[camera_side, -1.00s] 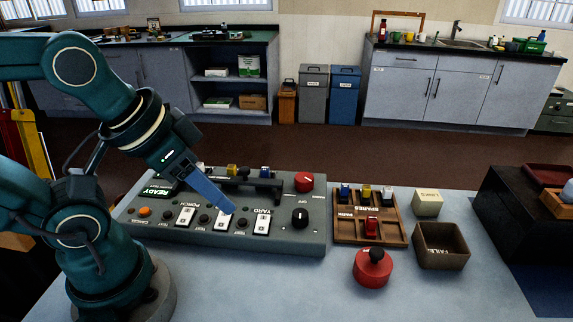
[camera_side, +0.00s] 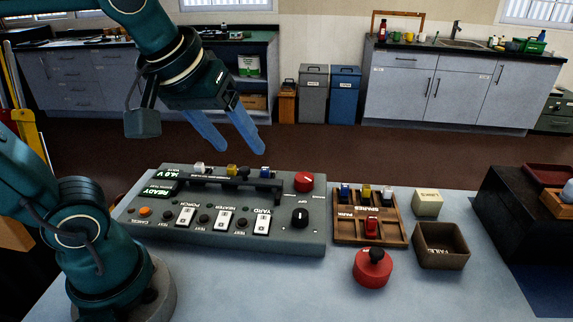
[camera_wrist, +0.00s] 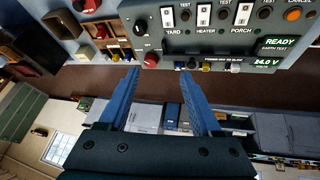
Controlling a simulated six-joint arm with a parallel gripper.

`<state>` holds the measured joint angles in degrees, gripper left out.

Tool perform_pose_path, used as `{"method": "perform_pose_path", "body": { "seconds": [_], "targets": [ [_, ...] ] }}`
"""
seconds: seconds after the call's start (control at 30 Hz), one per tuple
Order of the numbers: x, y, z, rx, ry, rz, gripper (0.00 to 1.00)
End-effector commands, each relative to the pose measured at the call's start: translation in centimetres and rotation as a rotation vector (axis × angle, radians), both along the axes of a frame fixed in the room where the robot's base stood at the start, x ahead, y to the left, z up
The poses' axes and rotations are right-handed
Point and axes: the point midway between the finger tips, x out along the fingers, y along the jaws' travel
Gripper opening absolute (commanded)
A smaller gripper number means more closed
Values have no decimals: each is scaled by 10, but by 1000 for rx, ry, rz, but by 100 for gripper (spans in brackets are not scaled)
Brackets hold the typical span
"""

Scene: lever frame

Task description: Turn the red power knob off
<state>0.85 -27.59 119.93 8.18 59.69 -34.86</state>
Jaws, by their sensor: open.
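The red power knob (camera_side: 303,182) sits on the back right corner of the grey control panel (camera_side: 290,236), with small lettering beside it. In the wrist view the red knob (camera_wrist: 151,59) shows between and just beyond my fingertips. A black knob (camera_side: 300,217) sits in front of it, marked OFF nearby. My gripper (camera_side: 240,150) is open and empty, with two blue fingers apart. It is raised above the panel's back edge, left of the red knob and not touching it. The wrist view also shows my gripper (camera_wrist: 160,70). The knob's exact setting is too small to read.
A dark bar (camera_side: 218,178) crosses the panel's back, by small coloured parts. White switches (camera_side: 262,222) line its front. To the right are a wooden tray (camera_side: 343,238), a red round object with a black top (camera_side: 371,270), and an open box (camera_side: 441,246).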

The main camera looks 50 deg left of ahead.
Motion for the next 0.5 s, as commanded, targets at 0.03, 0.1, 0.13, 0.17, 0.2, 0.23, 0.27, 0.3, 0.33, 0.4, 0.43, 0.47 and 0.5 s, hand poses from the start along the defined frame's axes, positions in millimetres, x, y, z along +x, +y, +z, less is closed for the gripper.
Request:
{"method": "perform_pose_path", "body": {
  "seconds": [0.03, 0.1, 0.13, 0.17, 0.2, 0.23, 0.27, 0.3, 0.33, 0.4, 0.43, 0.47, 0.5],
  "targets": [
    [12, 3, 4, -8, 10, 51, 65],
    [29, 7, 8, -21, 17, 129, 65],
    [37, 8, 8, -25, 20, 163, 65],
    [45, 10, 9, -28, 23, 197, 65],
    [55, 12, 9, -31, 28, 240, 65],
    [63, 14, 8, -33, 30, 271, 65],
    [71, 15, 7, -35, 35, 302, 65],
    [81, 17, 4, -35, 39, 341, 65],
    [89, 18, 2, -35, 42, 368, 65],
    [106, 20, -6, -31, 52, 427, 65],
    [114, 21, -10, -29, 57, 451, 65],
    [121, 21, -15, -26, 60, 472, 65],
    [129, 22, -22, -20, 68, 499, 65]
  ]
}}
